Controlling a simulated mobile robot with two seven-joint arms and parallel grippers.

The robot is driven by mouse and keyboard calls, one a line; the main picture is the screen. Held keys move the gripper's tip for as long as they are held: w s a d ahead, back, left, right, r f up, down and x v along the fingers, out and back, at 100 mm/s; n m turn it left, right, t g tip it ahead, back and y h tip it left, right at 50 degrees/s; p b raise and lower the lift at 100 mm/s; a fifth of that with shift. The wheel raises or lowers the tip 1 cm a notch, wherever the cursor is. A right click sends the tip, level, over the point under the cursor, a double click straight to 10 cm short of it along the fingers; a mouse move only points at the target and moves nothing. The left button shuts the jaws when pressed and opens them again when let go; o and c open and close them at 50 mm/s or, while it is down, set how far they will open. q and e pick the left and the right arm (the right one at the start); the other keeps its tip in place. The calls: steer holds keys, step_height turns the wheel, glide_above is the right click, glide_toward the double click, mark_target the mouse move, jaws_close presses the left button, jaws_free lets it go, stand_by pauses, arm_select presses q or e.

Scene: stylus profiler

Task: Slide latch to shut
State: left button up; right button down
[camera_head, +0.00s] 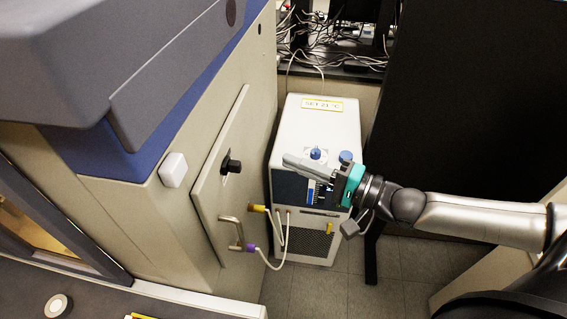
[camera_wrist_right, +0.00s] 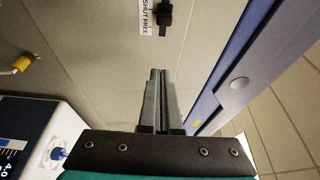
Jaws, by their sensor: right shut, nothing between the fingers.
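The latch (camera_head: 231,166) is a small black slider on the beige side panel (camera_head: 212,190) of the big instrument. In the right wrist view the black latch (camera_wrist_right: 166,14) is at the top edge, beside a white label (camera_wrist_right: 146,17) reading SHUT and FREE. My right gripper (camera_head: 288,160) is shut and empty, to the right of the latch and apart from it in the head view. In the right wrist view its fingertips (camera_wrist_right: 157,74) point at the panel below the latch. My left gripper is not in view.
A white chiller (camera_head: 312,125) labelled SET 21 °C stands behind my right gripper. A bar handle (camera_head: 236,232) sits low on the panel, with hose fittings (camera_head: 257,208) nearby. A white rounded knob (camera_head: 173,170) juts from the instrument. A dark screen (camera_head: 470,90) stands right.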

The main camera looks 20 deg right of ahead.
mark_target(233, 166)
steer(key=x, duration=0.9)
steer(key=shift+s+a, duration=0.15)
steer(key=shift+a, duration=0.1)
steer(key=shift+s+a+p, duration=0.35)
steer(key=shift+s+a, duration=0.1)
steer(key=shift+s, duration=0.3)
steer(key=shift+s+a+p, duration=0.3)
steer(key=shift+s+a, duration=0.15)
steer(key=shift+s, duration=0.3)
steer(key=shift+s, duration=0.1)
